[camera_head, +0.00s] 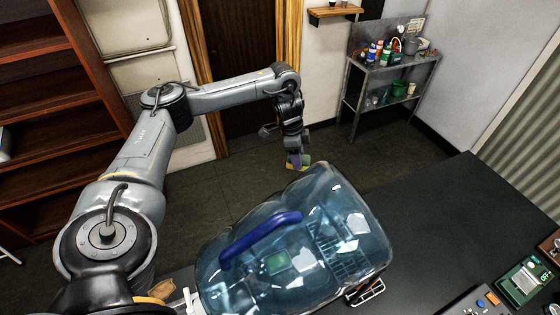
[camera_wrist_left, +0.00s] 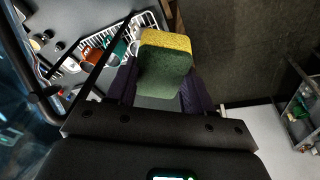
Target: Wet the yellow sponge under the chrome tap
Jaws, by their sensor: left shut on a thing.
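The sponge (camera_wrist_left: 164,62), yellow on one face and dark green on the other, is held between the two purple fingers of my left gripper (camera_wrist_left: 158,85). In the head view the left gripper (camera_head: 297,160) hangs at the end of my extended arm, pointing down beyond the big blue bottle. The sponge (camera_head: 305,162) shows small at its tip, in the air above the dark floor. My right gripper is in neither view. I cannot make out the chrome tap with certainty in these views.
A large transparent blue water bottle (camera_head: 340,225) lies on the dark counter (camera_head: 440,230) in front. A metal shelf table (camera_head: 385,68) with bottles and cups stands at the back right. A wire rack (camera_wrist_left: 147,20) with cups shows in the wrist view. A wooden bookcase (camera_head: 50,90) stands left.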

